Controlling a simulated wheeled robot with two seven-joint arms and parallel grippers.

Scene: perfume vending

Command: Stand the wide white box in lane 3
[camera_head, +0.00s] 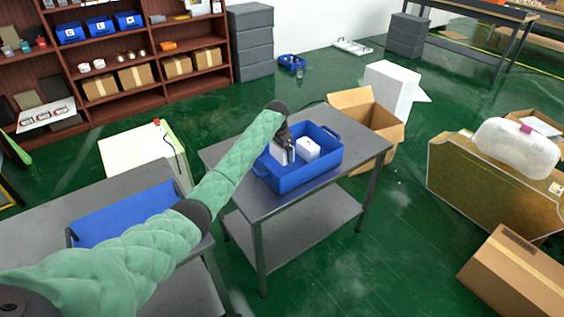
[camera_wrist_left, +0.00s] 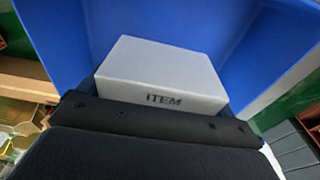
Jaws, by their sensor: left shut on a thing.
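A blue bin (camera_head: 297,178) stands on a grey table and holds white boxes. My left gripper (camera_head: 284,152) reaches down into the bin and is shut on a white box (camera_head: 276,154) at its left side. Its fingers hide much of this box, so I cannot tell its full width. Another white box (camera_head: 308,148) lies in the bin just right of the gripper. The left wrist view shows a white box marked ITEM (camera_wrist_left: 160,75) beyond the dark finger (camera_wrist_left: 150,122), against the blue wall. My right gripper is out of view. I cannot make out lane 3.
The grey table (camera_head: 325,186) has a bare front edge. A second grey table at left carries a blue tray-like object (camera_head: 125,215), partly behind my arm. An open cardboard box (camera_head: 372,118) stands behind the bin's table. Shelves (camera_head: 140,50) line the back left.

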